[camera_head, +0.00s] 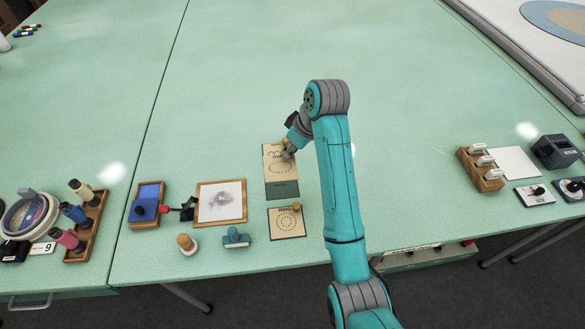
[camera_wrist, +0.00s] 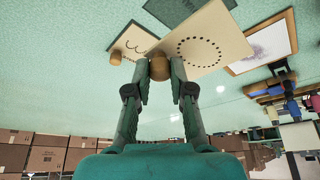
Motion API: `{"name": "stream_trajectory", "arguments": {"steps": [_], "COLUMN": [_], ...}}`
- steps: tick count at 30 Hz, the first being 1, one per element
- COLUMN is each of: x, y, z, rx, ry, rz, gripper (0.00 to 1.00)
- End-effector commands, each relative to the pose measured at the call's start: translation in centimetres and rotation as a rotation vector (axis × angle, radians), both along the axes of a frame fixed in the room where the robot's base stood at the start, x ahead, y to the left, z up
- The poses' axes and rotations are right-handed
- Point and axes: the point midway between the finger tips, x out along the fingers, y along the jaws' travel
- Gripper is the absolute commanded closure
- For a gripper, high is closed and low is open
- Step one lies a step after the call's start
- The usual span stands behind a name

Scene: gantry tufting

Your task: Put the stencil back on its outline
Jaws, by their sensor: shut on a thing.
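My gripper (camera_head: 288,153) is shut on the round wooden knob (camera_wrist: 160,68) of a tan stencil. The held stencil (camera_wrist: 212,42) carries a ring of dark dots; its dotted face also shows in the head view (camera_head: 280,170). A dark green rectangle (camera_head: 283,190), which looks like the outline, lies on the table just nearer than the held stencil. The stencil partly covers it in the wrist view (camera_wrist: 170,10). I cannot tell how high the stencil is above the table.
A scalloped stencil (camera_wrist: 130,40) with its own knob lies close beside the held one. Another dotted stencil (camera_head: 287,224) lies nearer the front edge. A framed board (camera_head: 221,203), blue pad (camera_head: 147,208) and stamps (camera_head: 187,244) stand left. The table beyond is clear.

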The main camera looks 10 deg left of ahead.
Motion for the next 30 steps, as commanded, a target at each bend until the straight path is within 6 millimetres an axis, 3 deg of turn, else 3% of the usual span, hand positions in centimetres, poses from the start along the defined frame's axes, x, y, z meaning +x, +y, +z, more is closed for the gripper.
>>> {"name": "stream_trajectory", "arguments": {"steps": [3,15,30], "x": [-0.1,-0.1,0.0], "y": [0.0,0.0,0.0], "z": [-2.1,-7.2,-8.3], "rx": [0.000,-0.001,0.000], "ry": [0.003,0.003,0.002], "rz": [-0.001,0.000,-0.001], "gripper": [1.00,1.00,1.00]}}
